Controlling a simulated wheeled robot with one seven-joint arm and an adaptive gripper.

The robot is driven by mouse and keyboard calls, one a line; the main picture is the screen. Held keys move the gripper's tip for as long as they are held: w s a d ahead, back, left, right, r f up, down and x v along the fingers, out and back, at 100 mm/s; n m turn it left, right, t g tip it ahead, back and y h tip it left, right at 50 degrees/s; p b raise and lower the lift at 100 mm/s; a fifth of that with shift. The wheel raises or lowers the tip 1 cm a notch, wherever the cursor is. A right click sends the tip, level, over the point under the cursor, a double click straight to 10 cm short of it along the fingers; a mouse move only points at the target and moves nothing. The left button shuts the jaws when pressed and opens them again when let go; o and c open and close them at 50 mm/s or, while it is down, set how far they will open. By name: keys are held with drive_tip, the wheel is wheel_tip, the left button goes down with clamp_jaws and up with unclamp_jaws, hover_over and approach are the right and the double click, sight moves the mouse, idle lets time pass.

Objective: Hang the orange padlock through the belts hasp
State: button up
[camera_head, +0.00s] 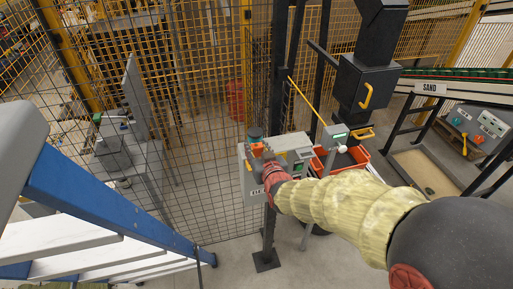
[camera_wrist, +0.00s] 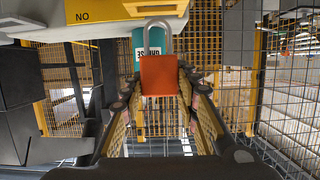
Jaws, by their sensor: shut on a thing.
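The orange padlock (camera_wrist: 158,76) is upright in the wrist view, with its grey shackle standing up from its body. My gripper (camera_wrist: 158,88) is shut on the padlock's body, one finger on each side. In the head view an orange patch that looks like the padlock (camera_head: 257,149) shows at the end of my arm, in front of a grey control box (camera_head: 249,184). The shackle overlaps a teal labelled part (camera_wrist: 138,43) in the wrist view. I cannot make out the belts hasp, or whether the shackle touches anything.
A yellow plate (camera_wrist: 105,14) marked "NO" is close above the padlock. A dark post (camera_head: 268,235) stands below the control box. Mesh fencing (camera_head: 190,130) is behind, a blue ladder (camera_head: 110,205) at left, and a red-orange bin (camera_head: 352,156) right of the box.

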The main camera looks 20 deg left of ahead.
drive_tip(key=shift+f+b, duration=2.35)
drive_tip(key=shift+f, duration=0.15)
drive_tip(key=o, duration=1.3)
drive_tip(key=shift+s, duration=0.1)
drive_tip(key=v, duration=1.2)
